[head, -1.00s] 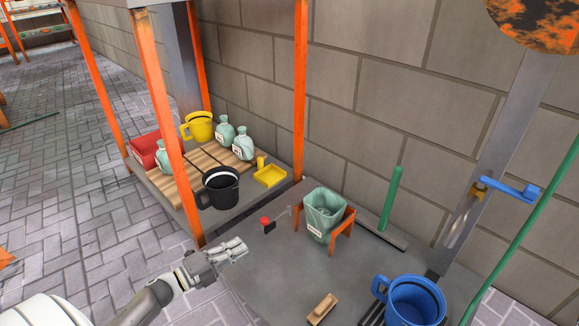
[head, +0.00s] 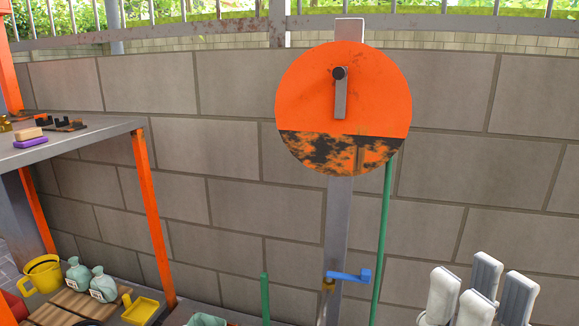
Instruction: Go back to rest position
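My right gripper (head: 480,290) shows at the lower right. Its pale grey and white fingers point up and stand apart, with nothing seen between them. Its base and arm are cut off by the bottom edge. It is in front of the block wall, to the right of the blue crank handle (head: 348,275), and appears to touch nothing. My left gripper is not in view.
An orange disc (head: 343,88) with a rusty lower part is on a grey post. A green pole (head: 383,240) stands beside it. At left, an orange-legged shelf (head: 70,140) holds small items above a yellow mug (head: 42,277), pale green bags (head: 103,285) and a yellow tray (head: 141,310).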

